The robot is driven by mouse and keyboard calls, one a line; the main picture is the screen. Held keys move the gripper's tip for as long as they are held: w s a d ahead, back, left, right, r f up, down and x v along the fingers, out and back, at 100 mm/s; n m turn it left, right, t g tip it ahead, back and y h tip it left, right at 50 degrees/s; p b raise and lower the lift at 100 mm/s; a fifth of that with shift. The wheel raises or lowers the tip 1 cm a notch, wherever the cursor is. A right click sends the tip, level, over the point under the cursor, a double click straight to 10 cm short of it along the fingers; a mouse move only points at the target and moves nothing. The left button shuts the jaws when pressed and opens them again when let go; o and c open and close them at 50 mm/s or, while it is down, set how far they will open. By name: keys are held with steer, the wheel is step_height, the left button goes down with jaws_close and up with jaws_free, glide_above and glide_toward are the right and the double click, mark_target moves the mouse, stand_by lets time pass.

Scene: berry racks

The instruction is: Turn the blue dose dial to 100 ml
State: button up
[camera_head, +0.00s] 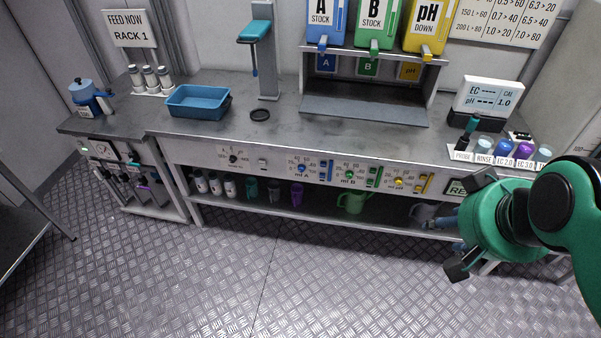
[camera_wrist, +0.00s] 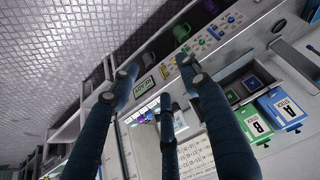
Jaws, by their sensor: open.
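The blue dose dial (camera_head: 302,169) sits on the front panel of the bench in the head view. It is labelled ml A, with small numbers around it that are too small to read fully, so its setting cannot be told. A blue gauge strip (camera_head: 325,170) is right beside it. My gripper (camera_head: 463,224) is at the right, well away from the dial and in front of the bench's right end. Its fingers (camera_wrist: 160,80) are spread and empty in the wrist view. The dial is too small to make out surely in the wrist view.
A green dial (camera_head: 349,174) and a yellow dial (camera_head: 398,181) are on the same panel, right of the blue one. Stock bottles stand above. A blue tray (camera_head: 199,102) is on the bench; a green jug (camera_head: 353,202) and cups are below. The floor (camera_head: 300,270) in front is clear.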

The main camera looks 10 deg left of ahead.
steer(key=w+a+f+n+t+y+p, duration=0.15)
steer(key=w+a, duration=0.45)
steer(key=w, duration=0.6)
steer(key=w+a+f+n+t, duration=0.1)
steer(key=w+a+n, duration=0.2)
steer(key=w+a, duration=0.55)
steer(key=w+a+f+n+t+y+p, duration=0.1)
steer(key=w+a+f+n, duration=0.15)
steer(key=w, duration=1.15)
steer(key=w+a+f+n+t, duration=0.1)
steer(key=w+a+f+t, duration=0.1)
steer(key=w+a+f, duration=0.55)
steer(key=w+a+f+n+t+h+p, duration=0.1)
steer(key=w+a+f+n, duration=0.15)
steer(key=a+f, duration=0.4)
steer(key=w+a+f+n+t+h+p, duration=0.1)
steer(key=w+a+f+t+p, duration=0.2)
steer(key=f, duration=0.6)
step_height(320, 180, down, 11)
steer(key=s+a+n, duration=0.2)
steer(key=a+n, duration=0.1)
steer(key=n+t, duration=0.3)
glide_toward(301, 171)
steer(key=shift+g+h, duration=0.25)
steer(key=shift+h, duration=0.2)
steer(key=s, duration=0.4)
steer(key=shift+s+a+r, duration=0.3)
steer(key=shift+s, duration=0.05)
steer(key=shift+w, duration=0.1)
